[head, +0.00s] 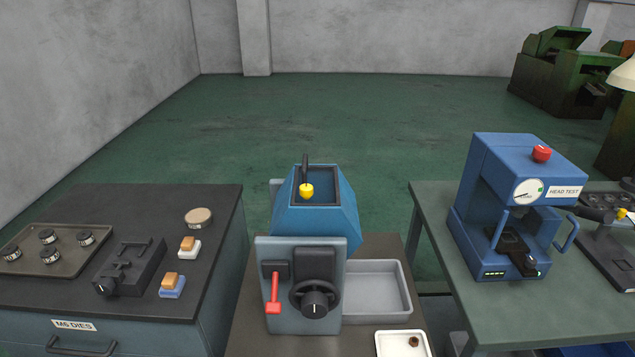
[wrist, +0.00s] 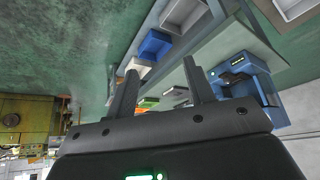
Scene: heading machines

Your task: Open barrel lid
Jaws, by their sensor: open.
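A blue faceted barrel (head: 349,220) sits at the top of the machine in the middle of the head view. Its top face has a dark square area (head: 325,181) framed in blue; I cannot tell whether this is a lid or an opening. A yellow knob (head: 306,191) with a black bar (head: 304,168) stands at this area's left side. My gripper (wrist: 160,66) shows only in the wrist view, with its two dark fingers apart and nothing between them. It is away from the barrel, which I cannot make out in that view.
The machine's grey front panel (head: 257,315) carries a red lever (head: 273,293) and a black handwheel (head: 315,299). A grey tray (head: 402,290) stands right of it. A dark cabinet (head: 110,205) is at left, and a bench (head: 428,211) with a blue tester (head: 500,150) at right.

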